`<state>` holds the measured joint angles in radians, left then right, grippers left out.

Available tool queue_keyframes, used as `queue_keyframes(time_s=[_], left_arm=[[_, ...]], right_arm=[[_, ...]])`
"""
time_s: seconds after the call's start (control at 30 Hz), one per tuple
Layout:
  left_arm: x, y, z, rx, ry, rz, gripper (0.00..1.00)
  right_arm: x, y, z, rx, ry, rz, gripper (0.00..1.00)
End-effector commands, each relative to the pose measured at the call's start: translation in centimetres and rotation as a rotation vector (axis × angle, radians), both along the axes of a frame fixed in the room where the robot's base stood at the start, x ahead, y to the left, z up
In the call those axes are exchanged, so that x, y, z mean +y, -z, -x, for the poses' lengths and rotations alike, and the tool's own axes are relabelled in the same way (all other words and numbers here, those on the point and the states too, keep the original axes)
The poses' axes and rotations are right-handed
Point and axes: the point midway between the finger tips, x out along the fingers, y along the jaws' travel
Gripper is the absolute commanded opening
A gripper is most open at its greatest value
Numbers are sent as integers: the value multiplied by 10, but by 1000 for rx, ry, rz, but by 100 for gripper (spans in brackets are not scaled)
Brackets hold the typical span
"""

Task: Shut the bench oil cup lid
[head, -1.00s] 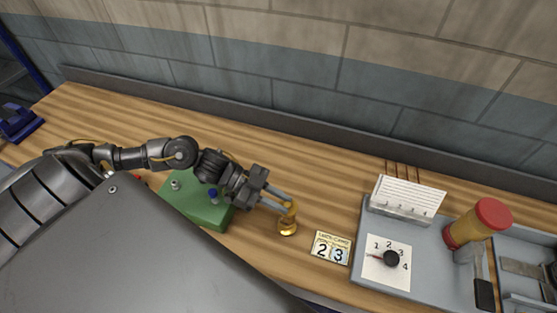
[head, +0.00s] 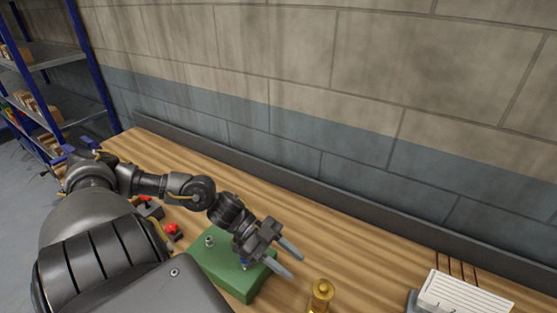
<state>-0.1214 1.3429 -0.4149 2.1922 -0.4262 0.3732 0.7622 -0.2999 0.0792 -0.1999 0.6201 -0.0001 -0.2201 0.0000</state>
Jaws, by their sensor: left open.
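The brass oil cup (head: 320,296) stands on the wooden bench at the bottom of the head view, its lower part cut off by the picture edge. A rounded brass top shows on it; I cannot tell whether its lid is open or shut. My left gripper (head: 297,267) is open and empty, up and to the left of the cup. Its two grey fingers point toward the lower right and appear apart from the cup. My right gripper is not in view.
A green block (head: 222,272) with a knob and a blue part lies under my left gripper. A red button (head: 172,229) is further left. A white card stack (head: 462,294) stands at the lower right. The bench behind the cup is clear up to the grey back rail (head: 300,183).

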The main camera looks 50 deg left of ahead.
Motion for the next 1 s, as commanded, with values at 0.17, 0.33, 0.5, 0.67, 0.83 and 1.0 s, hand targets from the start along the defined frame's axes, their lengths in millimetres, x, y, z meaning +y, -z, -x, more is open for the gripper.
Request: queue_keyframes(time_s=[0.17, 0.33, 0.5, 0.67, 0.83, 1.0], left_arm=[[20, -7, 6, 4, -1, -3, 40], [27, -12, 7, -1, 0, -1, 40], [29, -13, 7, -2, 1, 0, 40], [28, -13, 7, -2, 1, 0, 40], [28, -13, 7, -2, 1, 0, 40], [28, -13, 7, -2, 1, 0, 40]], right_arm=[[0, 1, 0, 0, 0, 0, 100], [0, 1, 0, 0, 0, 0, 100], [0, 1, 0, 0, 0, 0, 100], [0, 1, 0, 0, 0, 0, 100], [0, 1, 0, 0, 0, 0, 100], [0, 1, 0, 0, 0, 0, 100]])
